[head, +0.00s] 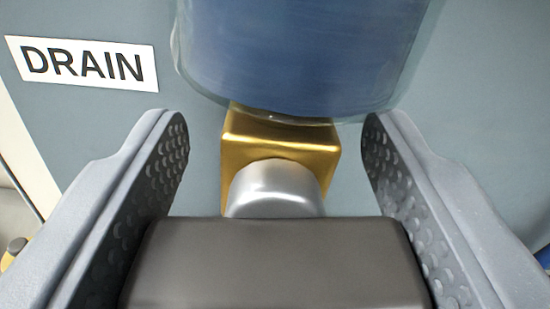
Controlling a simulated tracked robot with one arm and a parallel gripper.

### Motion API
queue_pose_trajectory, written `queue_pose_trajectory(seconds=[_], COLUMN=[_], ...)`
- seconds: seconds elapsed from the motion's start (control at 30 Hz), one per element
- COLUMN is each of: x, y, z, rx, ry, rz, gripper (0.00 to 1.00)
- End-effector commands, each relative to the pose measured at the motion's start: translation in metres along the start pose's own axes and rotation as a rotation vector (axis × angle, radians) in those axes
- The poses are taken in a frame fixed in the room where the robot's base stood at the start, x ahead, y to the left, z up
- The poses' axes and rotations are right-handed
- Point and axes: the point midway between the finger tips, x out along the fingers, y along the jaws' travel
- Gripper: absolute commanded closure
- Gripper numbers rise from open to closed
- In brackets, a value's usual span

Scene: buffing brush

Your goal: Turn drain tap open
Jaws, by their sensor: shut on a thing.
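The drain tap has a brass body (280,140), a rounded silver stem (274,190) and a dark grey handle (275,262). The handle lies crosswise at the bottom centre of the picture, nearest to me. My gripper (275,128) has one finger on each side of the tap and is shut on the handle, with the ends of the handle against the textured finger pads. The fingertips reach past the handle on both sides of the brass body, with gaps to it. The lower edge of the handle is cut off by the frame.
A blue cylinder with a clear outer wall (300,55) hangs directly above the brass body, close to the fingertips. A white DRAIN label (84,63) is on the grey-blue panel (480,110) at upper left. Small blue and yellowish parts show at the lower edges.

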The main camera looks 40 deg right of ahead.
Motion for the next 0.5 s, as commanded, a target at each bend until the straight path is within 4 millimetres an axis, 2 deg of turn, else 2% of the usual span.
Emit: queue_pose_trajectory(seconds=[0.2,0.5], x=[-0.0003,-0.0006], y=[-0.0039,-0.0045], z=[0.0011,-0.0011], rx=[-0.110,-0.136], ry=[0.004,0.003], rz=[-0.005,-0.007], gripper=[0.70,0.70])
